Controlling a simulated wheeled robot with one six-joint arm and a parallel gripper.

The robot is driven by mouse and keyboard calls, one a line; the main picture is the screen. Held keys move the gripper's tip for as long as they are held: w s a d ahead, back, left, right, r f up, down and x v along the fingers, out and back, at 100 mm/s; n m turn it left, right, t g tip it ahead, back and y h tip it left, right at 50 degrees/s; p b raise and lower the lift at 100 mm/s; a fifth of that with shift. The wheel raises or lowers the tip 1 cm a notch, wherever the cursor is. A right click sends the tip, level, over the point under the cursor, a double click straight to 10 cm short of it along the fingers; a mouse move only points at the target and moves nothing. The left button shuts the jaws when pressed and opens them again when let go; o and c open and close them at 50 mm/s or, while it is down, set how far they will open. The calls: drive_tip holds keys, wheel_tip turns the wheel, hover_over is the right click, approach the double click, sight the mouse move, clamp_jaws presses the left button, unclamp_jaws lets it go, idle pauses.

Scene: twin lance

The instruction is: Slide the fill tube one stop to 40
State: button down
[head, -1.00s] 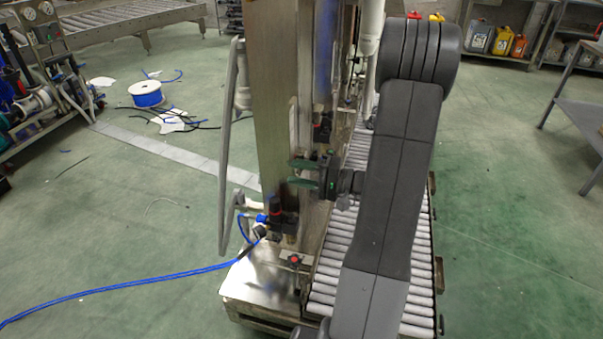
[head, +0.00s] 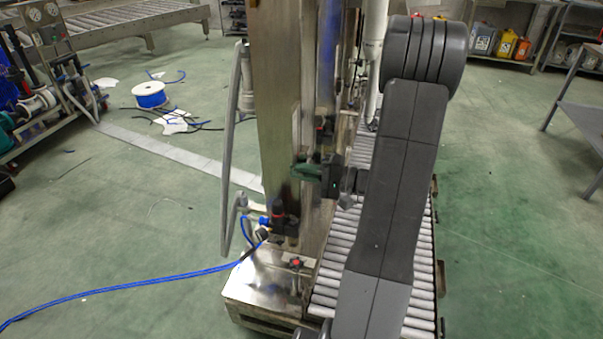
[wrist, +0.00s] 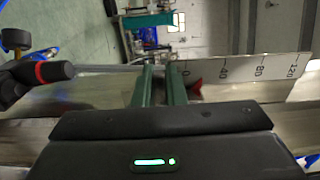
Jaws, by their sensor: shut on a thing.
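My gripper (head: 308,171) is beside the steel column in the head view, its green fingers close together. In the wrist view my gripper (wrist: 160,86) has its two fingers on either side of a narrow part, which I take to be part of the fill tube; it is mostly hidden. A pale scale plate (wrist: 240,70) marked 0, 40, 80 and 120 lies to the right of the fingers. A red pointer (wrist: 197,90) shows just right of the right finger, close to the 0 mark and left of 40.
The tall steel column (head: 275,110) stands left of my gripper. A roller conveyor (head: 335,265) runs below and behind my arm. A black knob with a red ring (wrist: 40,73) is left of the fingers. A blue hose (head: 130,284) crosses the floor at left.

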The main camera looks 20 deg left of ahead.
drive_tip(key=shift+r+p, duration=0.5)
drive_tip(key=shift+r, duration=0.7)
drive_tip(key=c, duration=1.3)
unclamp_jaws()
drive_tip(key=d+b, duration=0.1)
drive_tip(key=d, duration=0.6)
drive_tip(key=shift+w, duration=0.2)
